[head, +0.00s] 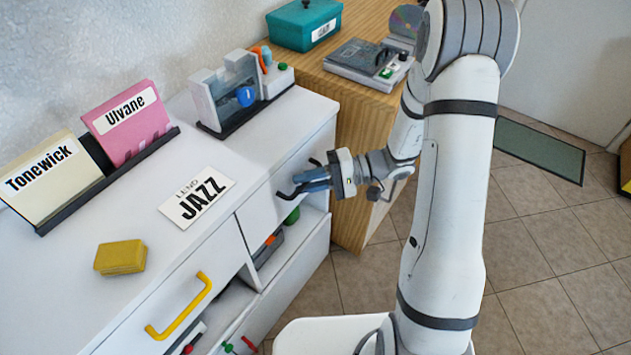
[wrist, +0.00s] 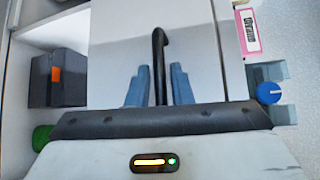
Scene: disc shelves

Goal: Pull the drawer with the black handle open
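The black handle (head: 283,194) is a bar on a white drawer front (head: 258,218) at the right part of the white cabinet; the drawer looks shut. In the wrist view the handle (wrist: 159,62) runs upright in the picture, and its lower end lies between my two blue fingers. My gripper (head: 312,180) is at the handle in the head view and hides its middle part. In the wrist view my gripper (wrist: 161,85) is open, with a finger on each side of the handle and narrow gaps showing. I cannot tell whether either finger touches it.
A drawer with a yellow handle (head: 180,308) is to the left. Open shelves below hold a dark box with an orange mark (wrist: 57,77) and a green item (wrist: 42,137). A wooden cabinet (head: 352,130) adjoins on the right. Tiled floor (head: 540,260) is clear.

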